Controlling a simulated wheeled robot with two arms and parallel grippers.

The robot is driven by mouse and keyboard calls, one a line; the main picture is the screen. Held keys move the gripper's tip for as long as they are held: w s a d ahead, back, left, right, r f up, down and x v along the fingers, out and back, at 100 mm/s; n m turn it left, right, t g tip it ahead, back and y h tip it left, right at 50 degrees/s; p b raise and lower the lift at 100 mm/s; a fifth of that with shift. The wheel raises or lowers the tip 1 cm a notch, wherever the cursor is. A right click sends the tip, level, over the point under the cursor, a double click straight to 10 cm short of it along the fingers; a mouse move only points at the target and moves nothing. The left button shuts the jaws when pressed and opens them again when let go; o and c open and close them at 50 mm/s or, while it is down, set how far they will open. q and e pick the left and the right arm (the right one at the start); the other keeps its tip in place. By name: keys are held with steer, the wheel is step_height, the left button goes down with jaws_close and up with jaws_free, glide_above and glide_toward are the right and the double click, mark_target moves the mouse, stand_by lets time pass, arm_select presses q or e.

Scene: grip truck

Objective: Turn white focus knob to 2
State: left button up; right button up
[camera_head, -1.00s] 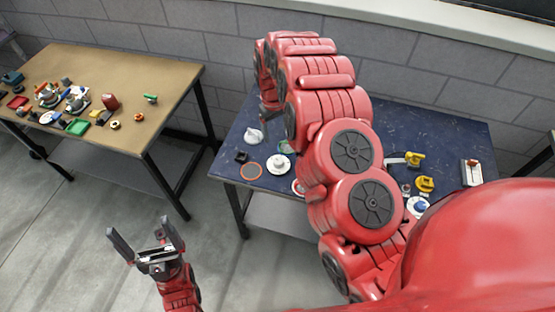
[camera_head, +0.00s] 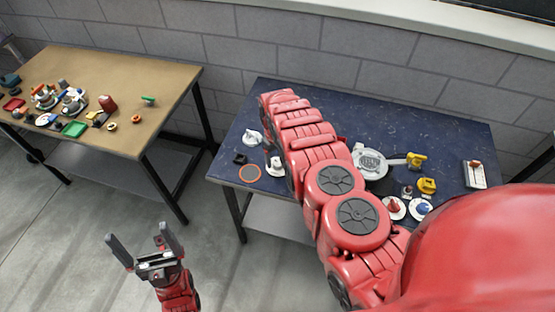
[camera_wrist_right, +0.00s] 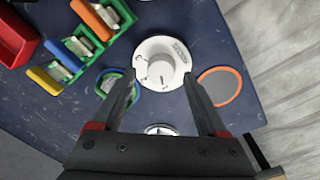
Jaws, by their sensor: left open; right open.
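A white round dial with a raised white knob in its middle (camera_wrist_right: 160,68) lies on the blue table in the right wrist view. Small markings show on its rim, too small to read. In the head view the dial (camera_head: 274,168) is partly hidden by my right arm. My right gripper (camera_wrist_right: 160,78) is open, its fingers on either side of the knob in the picture; contact is not visible. It is hidden behind the arm in the head view. My left gripper (camera_head: 138,236) is open and empty, over the floor left of the table.
An orange-rimmed disc (camera_wrist_right: 220,86) and a green-and-blue ring (camera_wrist_right: 113,86) flank the dial. A white piece (camera_head: 252,137) stands on the blue table (camera_head: 440,135).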

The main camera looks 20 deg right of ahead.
steer(key=shift+a+f, duration=0.1)
steer(key=shift+f, duration=0.8)
jaws_close()
